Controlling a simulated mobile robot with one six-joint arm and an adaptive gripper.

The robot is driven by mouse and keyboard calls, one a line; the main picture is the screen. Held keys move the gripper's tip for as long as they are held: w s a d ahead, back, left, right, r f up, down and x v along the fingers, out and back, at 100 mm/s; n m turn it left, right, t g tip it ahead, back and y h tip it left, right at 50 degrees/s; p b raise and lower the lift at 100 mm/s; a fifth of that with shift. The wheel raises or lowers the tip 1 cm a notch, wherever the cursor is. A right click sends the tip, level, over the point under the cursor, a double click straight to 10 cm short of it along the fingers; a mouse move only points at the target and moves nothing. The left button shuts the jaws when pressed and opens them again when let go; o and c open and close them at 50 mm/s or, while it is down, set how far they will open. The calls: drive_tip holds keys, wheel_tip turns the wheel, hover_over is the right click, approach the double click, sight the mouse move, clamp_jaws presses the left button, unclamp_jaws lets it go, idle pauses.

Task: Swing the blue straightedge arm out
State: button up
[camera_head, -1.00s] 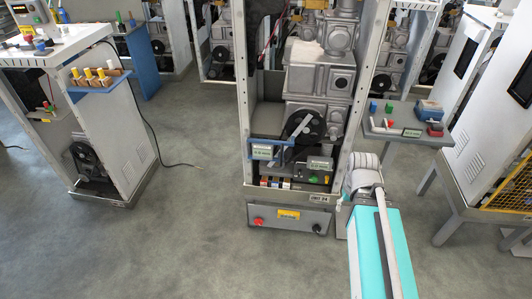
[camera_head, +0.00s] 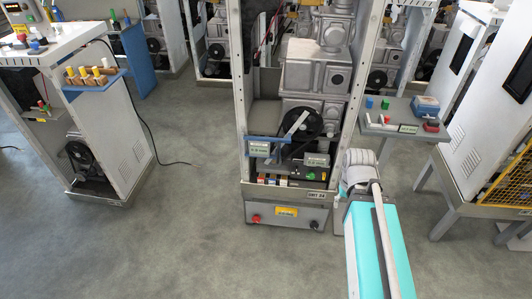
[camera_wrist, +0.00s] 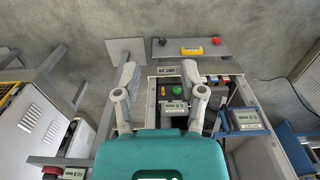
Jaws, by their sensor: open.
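The blue straightedge arm (camera_head: 268,138) is a short blue bar at the front left of the middle dispenser frame, above a small grey readout. In the wrist view, a blue edge runs along the readout (camera_wrist: 246,120) at the right. My gripper (camera_wrist: 162,84) is open, with its two grey fingers spread and nothing between them. It is apart from the blue bar, which lies to its right in the wrist view. In the head view my arm stands at the frame's right front post, and its fingers cannot be made out there.
A black wheel with a grey diagonal lever (camera_head: 296,123) sits behind the bar. A second readout (camera_head: 316,160) and a green button are beside it. A grey control box (camera_head: 287,215) is below. A side shelf (camera_head: 400,128) with small items is at right. Open floor lies left.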

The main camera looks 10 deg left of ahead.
drive_tip(key=w+f+n+t+h+b, duration=0.3)
drive_tip(key=w+f+n+h+b, duration=0.1)
drive_tip(key=w+f+n+b, duration=0.35)
drive_tip(key=n+t+b, duration=1.5)
drive_tip(key=n+b, duration=1.1)
drive_tip(key=b, duration=0.3)
approach(278, 156)
drive_tip(key=d+v, duration=0.1)
drive_tip(key=v, duration=0.2)
drive_tip(key=shift+s+a+r+y, duration=0.2)
drive_tip(key=shift+a+y, duration=0.1)
drive_tip(key=shift+a, duration=0.2)
drive_tip(key=shift+w, duration=0.2)
drive_tip(key=w+d, duration=0.1)
drive_tip(key=w, duration=0.8)
drive_tip(key=w+d, duration=0.1)
drive_tip(key=w, duration=0.3)
drive_tip(key=shift+w+d, duration=0.15)
drive_tip(key=shift+d, duration=0.2)
drive_tip(key=shift+c, duration=0.3)
clamp_jaws()
